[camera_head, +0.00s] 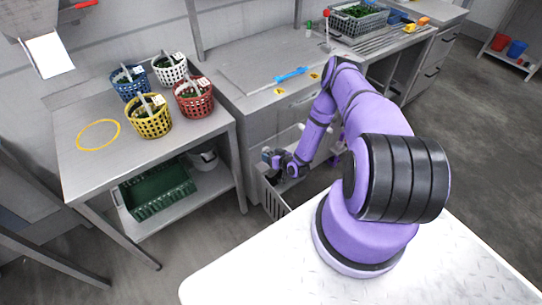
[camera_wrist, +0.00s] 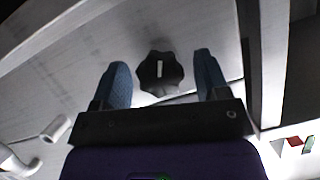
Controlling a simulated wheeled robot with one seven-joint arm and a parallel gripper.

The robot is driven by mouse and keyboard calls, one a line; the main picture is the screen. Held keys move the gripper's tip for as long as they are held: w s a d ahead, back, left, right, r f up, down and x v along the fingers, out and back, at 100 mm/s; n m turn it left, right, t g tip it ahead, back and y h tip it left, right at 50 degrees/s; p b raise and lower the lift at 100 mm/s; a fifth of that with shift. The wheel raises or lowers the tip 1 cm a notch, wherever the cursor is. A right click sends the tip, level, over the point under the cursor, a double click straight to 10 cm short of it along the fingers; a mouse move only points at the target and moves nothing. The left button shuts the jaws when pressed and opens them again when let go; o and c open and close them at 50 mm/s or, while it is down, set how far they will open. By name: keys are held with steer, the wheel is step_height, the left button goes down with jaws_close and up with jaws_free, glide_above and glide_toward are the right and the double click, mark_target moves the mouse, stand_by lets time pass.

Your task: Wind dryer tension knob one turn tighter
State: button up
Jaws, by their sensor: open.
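The tension knob (camera_wrist: 160,72) is black with a lobed rim and a white line mark on its face; it shows in the wrist view on a grey metal panel. The white line stands nearly upright in that view. My gripper (camera_wrist: 163,80) is open, with one blue-grey fingertip on each side of the knob and a visible gap on both sides. In the head view my gripper (camera_head: 275,160) is low at the front of the counter unit, beside a grey open-topped bin or drawer (camera_head: 273,199). The knob cannot be made out in the head view.
A steel table (camera_head: 87,165) at left holds several coloured baskets of greens and a yellow ring (camera_head: 97,135). A green crate (camera_head: 157,192) sits on its lower shelf. The counter (camera_head: 262,73) has a blue tool (camera_head: 291,75) on it. Open floor lies at right.

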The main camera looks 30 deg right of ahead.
steer(key=shift+w, duration=0.2)
steer(key=c, duration=0.9)
steer(key=shift+f, duration=0.1)
steer(key=m+y, duration=0.1)
steer(key=m, duration=0.1)
steer(key=shift+m+y, duration=0.4)
steer(key=m+t+y, duration=0.1)
steer(key=m+y, duration=0.1)
steer(key=m, duration=0.2)
steer(key=shift+s+f+y, duration=0.1)
steer(key=shift+y, duration=0.2)
steer(key=m+t+y, duration=0.1)
steer(key=m, duration=0.2)
steer(key=shift+f+m, duration=0.1)
steer(key=shift+m, duration=0.2)
steer(key=m+t, duration=0.2)
steer(key=m, duration=0.2)
steer(key=shift+m+y, duration=0.3)
steer(key=shift+y, duration=0.1)
